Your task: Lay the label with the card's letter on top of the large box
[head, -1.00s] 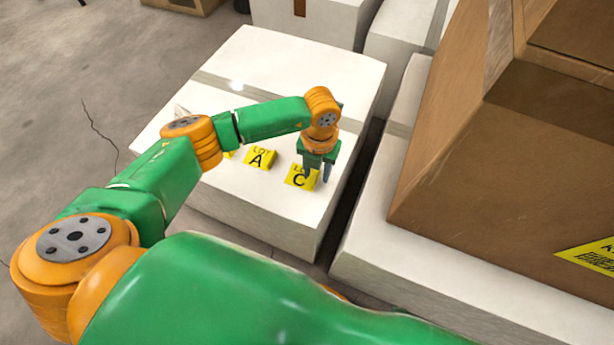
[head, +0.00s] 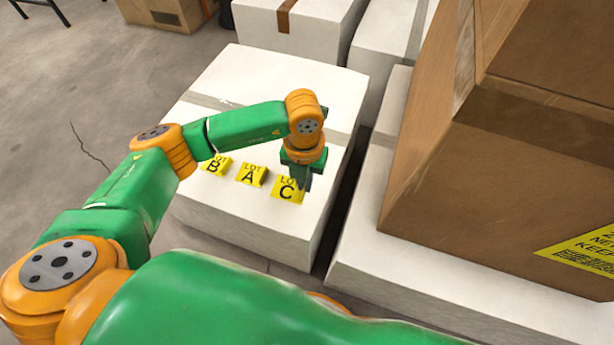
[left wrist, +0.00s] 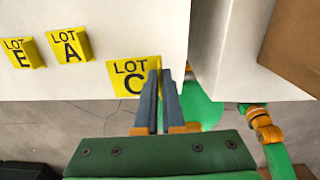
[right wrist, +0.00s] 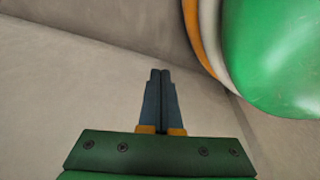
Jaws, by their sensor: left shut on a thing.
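The yellow LOT C label (head: 287,191) is at the right of a row on a white box (head: 330,90). My left gripper (head: 304,184) is shut on its right edge; the label also shows at the fingertips in the left wrist view (left wrist: 125,75). The LOT A label (head: 251,175) lies left of it. A further LOT label (head: 214,167) at the row's left reads like B in the head view, but more like E in the left wrist view. The large brown box (head: 430,150) stands at the right. My right gripper (right wrist: 160,75) is shut and empty. I see no letter card.
The brown box bears a yellow printed sticker (head: 585,250) and stands on another white box (head: 360,265). A narrow gap separates the two white boxes. More white boxes (head: 300,30) stand behind. Concrete floor (head: 60,110) is clear at the left.

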